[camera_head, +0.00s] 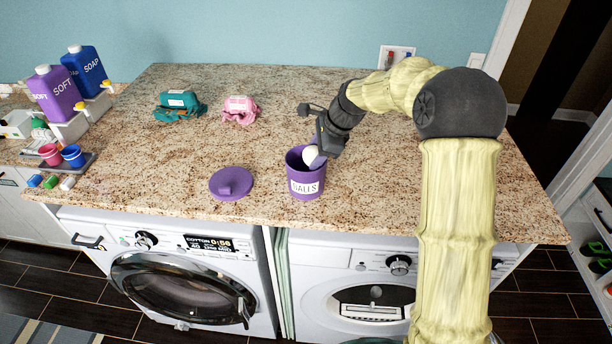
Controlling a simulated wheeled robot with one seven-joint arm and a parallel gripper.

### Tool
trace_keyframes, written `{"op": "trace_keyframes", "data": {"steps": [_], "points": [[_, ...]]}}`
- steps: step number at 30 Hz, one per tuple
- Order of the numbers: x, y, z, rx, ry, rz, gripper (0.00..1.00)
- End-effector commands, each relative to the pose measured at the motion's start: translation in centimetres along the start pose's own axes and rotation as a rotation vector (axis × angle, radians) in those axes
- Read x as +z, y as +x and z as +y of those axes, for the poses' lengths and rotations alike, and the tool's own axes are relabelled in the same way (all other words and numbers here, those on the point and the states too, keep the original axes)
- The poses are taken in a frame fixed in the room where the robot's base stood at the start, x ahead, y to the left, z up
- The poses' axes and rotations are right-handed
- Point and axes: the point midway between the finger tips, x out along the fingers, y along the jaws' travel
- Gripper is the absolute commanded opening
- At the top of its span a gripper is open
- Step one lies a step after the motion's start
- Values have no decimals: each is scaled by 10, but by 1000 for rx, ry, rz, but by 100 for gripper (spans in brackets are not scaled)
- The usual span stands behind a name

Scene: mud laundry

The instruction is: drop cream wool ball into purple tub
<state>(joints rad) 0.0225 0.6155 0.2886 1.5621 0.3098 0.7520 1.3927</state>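The purple tub (305,188) stands upright on the granite counter, with a white label reading BALLS on its front. Its top is open. The cream wool ball (310,155) shows at the tub's mouth, just under my gripper (316,150). My gripper comes down from the upper right over the tub's right rim. The ball appears to be between the fingers, which are small and partly hidden. I cannot tell whether they press on it, or how far the ball is inside the tub. The purple lid (231,183) lies flat on the counter left of the tub.
A teal bundle (180,105) and a pink bundle (239,109) lie further back. Soap bottles (84,70) and a tray with small cups (72,155) are at the left. Two washers stand below the counter's front edge. The counter's middle is clear.

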Motion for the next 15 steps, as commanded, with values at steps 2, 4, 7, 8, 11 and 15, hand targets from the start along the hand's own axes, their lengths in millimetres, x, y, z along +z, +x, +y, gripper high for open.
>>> {"op": "trace_keyframes", "data": {"steps": [2,4,7,8,11,15], "points": [[0,0,0,0,0,0,64],[0,0,0,0,0,0,73],[0,0,0,0,0,0,73],[0,0,0,1,0,0,73],[0,-1,0,1,0,0,73],[-1,-10,0,-2,0,0,73]]}}
